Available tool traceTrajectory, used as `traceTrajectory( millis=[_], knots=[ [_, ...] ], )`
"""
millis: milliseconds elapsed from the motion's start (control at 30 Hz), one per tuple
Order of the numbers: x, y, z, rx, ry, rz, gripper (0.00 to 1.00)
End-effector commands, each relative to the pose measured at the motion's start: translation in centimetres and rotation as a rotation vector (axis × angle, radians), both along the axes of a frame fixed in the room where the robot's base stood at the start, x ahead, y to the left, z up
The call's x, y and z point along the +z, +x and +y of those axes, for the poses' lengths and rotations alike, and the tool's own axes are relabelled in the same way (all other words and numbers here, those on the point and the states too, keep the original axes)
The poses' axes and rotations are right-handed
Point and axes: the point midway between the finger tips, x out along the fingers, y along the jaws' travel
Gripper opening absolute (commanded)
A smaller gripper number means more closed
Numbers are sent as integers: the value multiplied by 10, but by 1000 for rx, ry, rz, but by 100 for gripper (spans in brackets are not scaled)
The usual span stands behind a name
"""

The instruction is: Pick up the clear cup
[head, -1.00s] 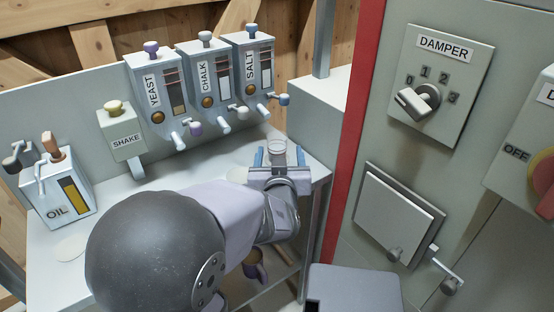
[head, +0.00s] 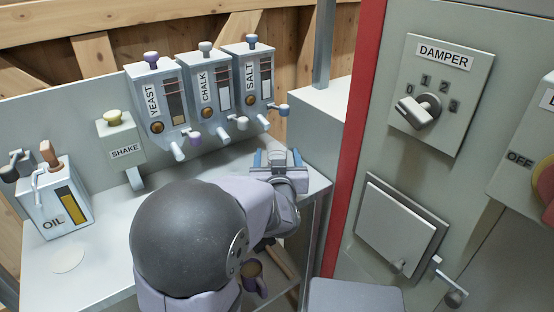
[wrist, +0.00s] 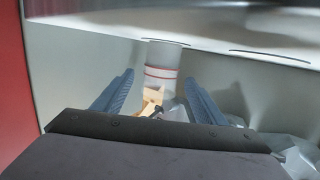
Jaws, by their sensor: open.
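The clear cup (head: 278,157) stands at the right end of the worktop, below and right of the SALT dispenser. In the wrist view a pale see-through cylinder with red lines (wrist: 161,68), which looks like the cup, stands upright beyond and between the fingertips. My gripper (head: 277,158) is open, with its two blue fingers on either side of the cup in the head view. The wrist view shows the gripper (wrist: 158,85) with clear space beside each finger and no visible contact. The cup's lower part is hidden by my gripper in the head view.
YEAST (head: 157,98), CHALK (head: 209,90) and SALT (head: 254,80) dispensers with protruding levers stand behind the worktop (head: 105,235). The SHAKE box (head: 124,148) and OIL dispenser (head: 57,205) are left. A red post (head: 352,140) and DAMPER panel (head: 440,95) stand right.

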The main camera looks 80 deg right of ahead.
Motion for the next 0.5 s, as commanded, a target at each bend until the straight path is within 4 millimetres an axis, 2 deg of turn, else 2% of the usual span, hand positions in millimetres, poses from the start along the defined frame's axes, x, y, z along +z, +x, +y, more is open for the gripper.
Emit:
traceTrajectory(
  millis=[200,467,500],
  knots=[
    [-4,4,-20,-1,1,1,65],
    [-3,4,-21,-1,0,1,65],
    [-3,4,-21,-1,0,1,58]
  ],
)
